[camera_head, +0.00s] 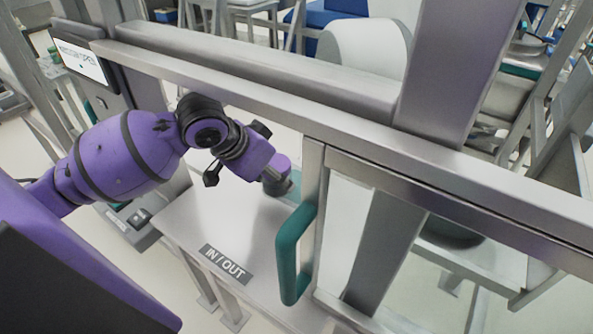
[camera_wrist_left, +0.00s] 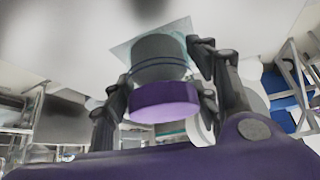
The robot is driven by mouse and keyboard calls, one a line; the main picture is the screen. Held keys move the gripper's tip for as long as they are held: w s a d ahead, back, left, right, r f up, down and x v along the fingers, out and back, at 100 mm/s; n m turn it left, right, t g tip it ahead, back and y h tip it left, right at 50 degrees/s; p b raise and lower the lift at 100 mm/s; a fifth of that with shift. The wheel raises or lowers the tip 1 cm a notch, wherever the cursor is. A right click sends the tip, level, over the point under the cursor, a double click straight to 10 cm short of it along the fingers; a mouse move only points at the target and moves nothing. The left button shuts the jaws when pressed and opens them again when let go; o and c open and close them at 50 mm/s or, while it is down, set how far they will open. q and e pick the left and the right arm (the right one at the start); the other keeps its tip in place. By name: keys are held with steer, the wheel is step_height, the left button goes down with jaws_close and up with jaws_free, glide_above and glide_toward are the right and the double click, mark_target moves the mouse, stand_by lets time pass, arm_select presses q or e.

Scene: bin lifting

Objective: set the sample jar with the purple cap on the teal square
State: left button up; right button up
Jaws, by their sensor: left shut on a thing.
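The sample jar (camera_head: 274,187) has a dark grey body and a purple cap (camera_head: 283,163). My left gripper (camera_head: 272,174) is shut on it, above the steel shelf. In the left wrist view, the fingers (camera_wrist_left: 158,78) of the gripper lie on both sides of the jar (camera_wrist_left: 158,58). The teal square (camera_head: 294,183) lies on the shelf under or just behind the jar, partly hidden by it. In the left wrist view, the square (camera_wrist_left: 180,27) shows around the jar's base. I cannot tell whether the base touches it. My right gripper is not in view.
The shelf (camera_head: 225,215) carries an IN / OUT label (camera_head: 226,264) and is otherwise clear at the front. A teal door handle (camera_head: 292,255) and steel frame stand close to the right of the jar.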

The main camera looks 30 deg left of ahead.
mark_target(280, 162)
arm_select(q)
steer(key=w, duration=0.2)
steer(key=w+d, duration=0.1)
steer(key=w, duration=0.1)
steer(key=w+d, duration=0.1)
steer(key=w, duration=0.1)
steer(key=shift+w+d, duration=0.15)
steer(key=shift+w, duration=0.2)
steer(key=shift+f, duration=1.7)
steer(key=o, duration=1.4)
steer(key=shift+s+f, duration=0.1)
steer(key=shift+f, duration=0.05)
steer(key=shift+s+r, duration=0.2)
steer(key=shift+r, duration=0.25)
steer(key=v, duration=0.4)
steer(key=shift+s+a, duration=0.35)
steer(key=shift+s, duration=0.25)
steer(key=s+a, duration=0.1)
steer(key=s, duration=0.2)
steer(key=s+a, duration=0.1)
steer(key=s, duration=0.2)
steer(key=s+a, duration=0.1)
steer(key=s, duration=0.3)
steer(key=shift+s+a, duration=0.15)
steer(key=shift+a, duration=0.15)
